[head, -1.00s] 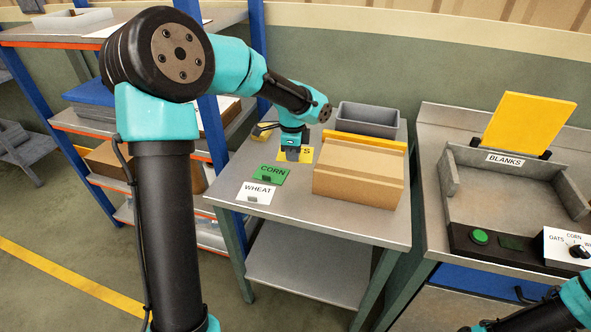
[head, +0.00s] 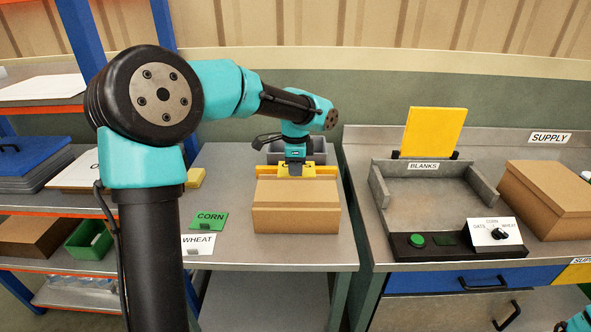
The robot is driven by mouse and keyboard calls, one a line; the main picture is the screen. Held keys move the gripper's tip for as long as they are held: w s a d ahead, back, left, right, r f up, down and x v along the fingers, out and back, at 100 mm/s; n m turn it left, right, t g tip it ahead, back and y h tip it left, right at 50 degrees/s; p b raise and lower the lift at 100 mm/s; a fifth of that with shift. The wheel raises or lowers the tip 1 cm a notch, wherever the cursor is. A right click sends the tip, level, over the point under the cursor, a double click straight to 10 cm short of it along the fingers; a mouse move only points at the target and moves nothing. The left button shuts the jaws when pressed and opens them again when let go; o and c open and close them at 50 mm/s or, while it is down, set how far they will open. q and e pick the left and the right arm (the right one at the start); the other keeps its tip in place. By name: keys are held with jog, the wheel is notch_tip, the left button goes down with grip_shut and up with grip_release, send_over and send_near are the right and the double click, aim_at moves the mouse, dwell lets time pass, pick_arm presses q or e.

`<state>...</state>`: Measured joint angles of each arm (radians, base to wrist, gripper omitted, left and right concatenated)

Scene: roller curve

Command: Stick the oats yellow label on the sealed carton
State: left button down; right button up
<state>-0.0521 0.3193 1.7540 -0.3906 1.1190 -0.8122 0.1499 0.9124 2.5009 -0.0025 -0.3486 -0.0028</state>
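The sealed carton (head: 296,217) is a closed brown box on the grey table in the head view. My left gripper (head: 295,170) is above the carton's back edge, pointing down. It appears shut on the oats yellow label (head: 281,171), of which only a yellow part shows around the fingers. The label's lettering is not readable. Whether the label touches the carton is hard to tell against a yellow strip (head: 327,170) along the carton's back. My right gripper is out of view; only a bit of that arm shows at bottom right.
The green CORN label (head: 209,220) and white WHEAT label (head: 198,244) lie left of the carton. A grey bin (head: 318,152) stands behind it. On the right bench are the BLANKS fixture (head: 380,185), a green button (head: 416,240), a selector dial and another carton (head: 549,200).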

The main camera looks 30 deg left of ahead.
aim_at(296, 198)
pick_arm(q)
jog(key=shift+f, duration=0.15)
jog(key=shift+f, duration=3.65)
jog(key=shift+f, duration=0.25)
jog(key=c, duration=1.2)
grip_release()
jog(key=shift+c, duration=0.2)
jog(key=shift+o, duration=0.4)
jog(key=o, duration=0.5)
jog(key=shift+r, duration=0.1)
jog(key=shift+r, duration=4.45)
